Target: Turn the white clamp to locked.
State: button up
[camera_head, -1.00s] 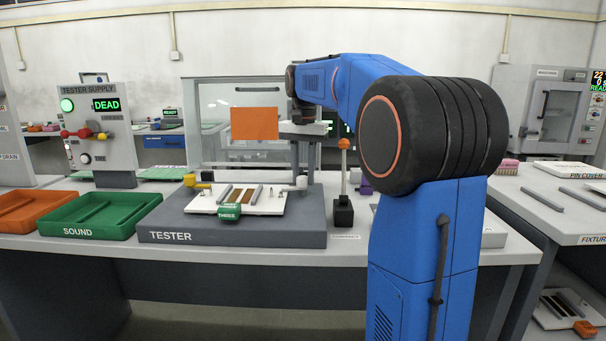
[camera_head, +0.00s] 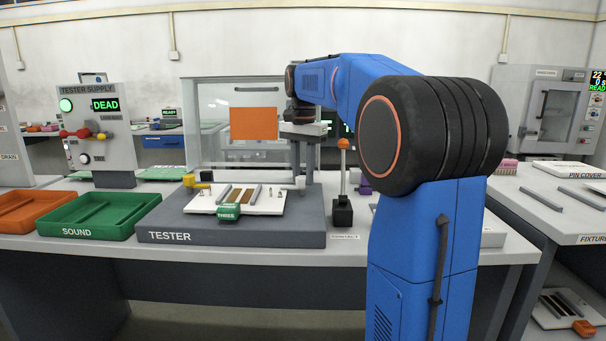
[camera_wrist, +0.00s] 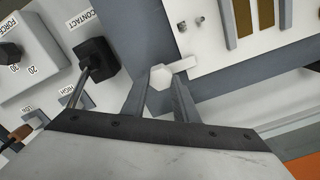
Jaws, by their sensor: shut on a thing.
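The white clamp (camera_head: 300,183) stands at the right end of the white board (camera_head: 208,206) on the grey tester (camera_head: 290,229). In the wrist view, the clamp (camera_wrist: 160,78) shows a six-sided hub with a short lever pointing right, its tip by the board's edge. My gripper (camera_wrist: 166,88) is shut on the clamp, one finger on each side of the hub. In the head view, my gripper (camera_head: 303,175) reaches down onto the clamp from above. No locked mark is readable.
A yellow clamp (camera_head: 193,182) is at the board's left end, and a green THREE tag (camera_head: 228,213) at its front. A black contact block with an orange-topped lever (camera_head: 343,213) stands close to the right of my gripper. An orange panel (camera_head: 254,123) hangs behind.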

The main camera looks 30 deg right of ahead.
aim_at(303, 177)
jog(key=o, duration=1.1)
jog(key=shift+c, duration=0.2)
jog(key=shift+r, duration=0.1)
notch_tip(303, 177, up, 17)
jog(key=shift+r, duration=0.15)
